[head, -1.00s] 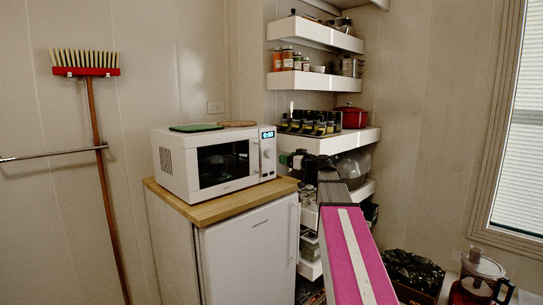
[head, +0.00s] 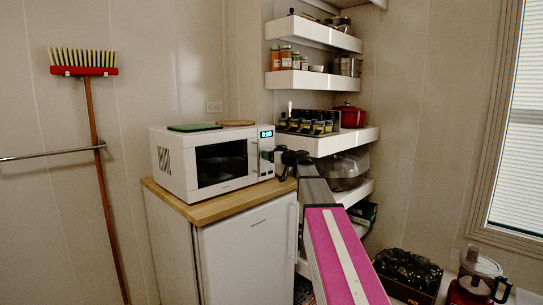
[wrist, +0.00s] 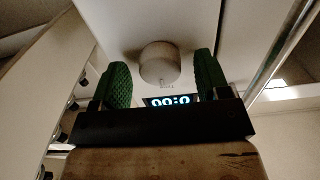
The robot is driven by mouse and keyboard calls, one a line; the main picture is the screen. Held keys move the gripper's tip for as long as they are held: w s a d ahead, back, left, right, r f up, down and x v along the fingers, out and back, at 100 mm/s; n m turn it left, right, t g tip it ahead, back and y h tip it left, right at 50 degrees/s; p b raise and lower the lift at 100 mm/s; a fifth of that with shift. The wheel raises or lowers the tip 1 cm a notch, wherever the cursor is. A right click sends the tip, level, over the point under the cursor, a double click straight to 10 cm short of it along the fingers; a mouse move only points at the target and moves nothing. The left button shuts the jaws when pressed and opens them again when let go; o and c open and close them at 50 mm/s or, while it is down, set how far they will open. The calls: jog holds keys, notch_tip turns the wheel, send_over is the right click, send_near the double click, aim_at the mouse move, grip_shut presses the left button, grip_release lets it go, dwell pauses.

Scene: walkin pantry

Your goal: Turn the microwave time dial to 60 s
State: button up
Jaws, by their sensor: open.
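The white microwave (head: 180,168) stands on the wooden top of a small white fridge in the head view. Its lit display (head: 266,133) is at the upper right of its front. In the wrist view the display (wrist: 168,101) shows upside down and reads zeros, partly covered by my gripper. A round pale dial (wrist: 159,63) sits on the panel in the wrist view. My gripper (wrist: 158,80) is open, with one green finger on each side of the dial, apart from it in the picture. In the head view my gripper (head: 280,156) is at the microwave's right front and hides the dial.
The wooden counter top (head: 215,206) lies below the microwave. White shelves (head: 330,142) with jars and a red pot (head: 350,116) are close on the right, behind my arm. A green board lies on the microwave. A broom (head: 88,110) hangs on the left wall.

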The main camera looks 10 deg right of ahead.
jog(key=c, duration=0.9)
jog(key=shift+m, duration=0.3)
jog(key=m, duration=1.1)
jog(key=o, duration=0.9)
